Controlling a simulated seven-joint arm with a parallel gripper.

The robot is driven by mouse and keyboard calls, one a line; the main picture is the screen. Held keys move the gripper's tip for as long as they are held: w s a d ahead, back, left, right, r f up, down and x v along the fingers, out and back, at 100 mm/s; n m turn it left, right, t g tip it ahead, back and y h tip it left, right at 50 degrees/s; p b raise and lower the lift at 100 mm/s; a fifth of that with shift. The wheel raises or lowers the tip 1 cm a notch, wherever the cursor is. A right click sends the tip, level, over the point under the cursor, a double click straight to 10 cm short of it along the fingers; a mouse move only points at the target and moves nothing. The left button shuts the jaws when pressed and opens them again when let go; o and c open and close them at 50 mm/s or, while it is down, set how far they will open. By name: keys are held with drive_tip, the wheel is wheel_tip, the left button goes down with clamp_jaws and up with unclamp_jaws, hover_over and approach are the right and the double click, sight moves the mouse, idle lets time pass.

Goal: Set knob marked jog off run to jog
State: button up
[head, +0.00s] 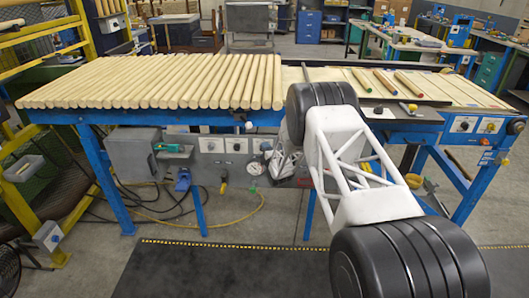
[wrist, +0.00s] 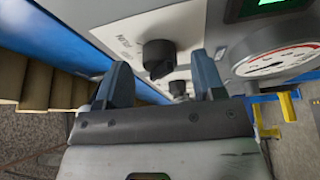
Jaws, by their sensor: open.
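In the wrist view my gripper (wrist: 161,63) is open, with one finger on each side of the picture's middle. A black knob (wrist: 158,55) on a pale panel shows in the gap between the fingertips, beyond them. The fingers do not appear to close on it. Lettering beside the knob is too small and tilted to read, so I cannot tell whether it is the jog off run knob or where it points. In the head view my gripper (head: 272,165) is at the panel under the table, partly hidden by my arm.
A round gauge (wrist: 285,62) and a green display (wrist: 268,4) sit right of the knob, close to the right finger. A second dark knob (wrist: 178,88) lies lower. Many wooden rods (head: 160,82) cover the table above. Other knobs (head: 463,125) are on the right-hand panel.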

drive_tip(key=v, duration=0.7)
drive_tip(key=shift+s+d, duration=0.1)
idle(0.5)
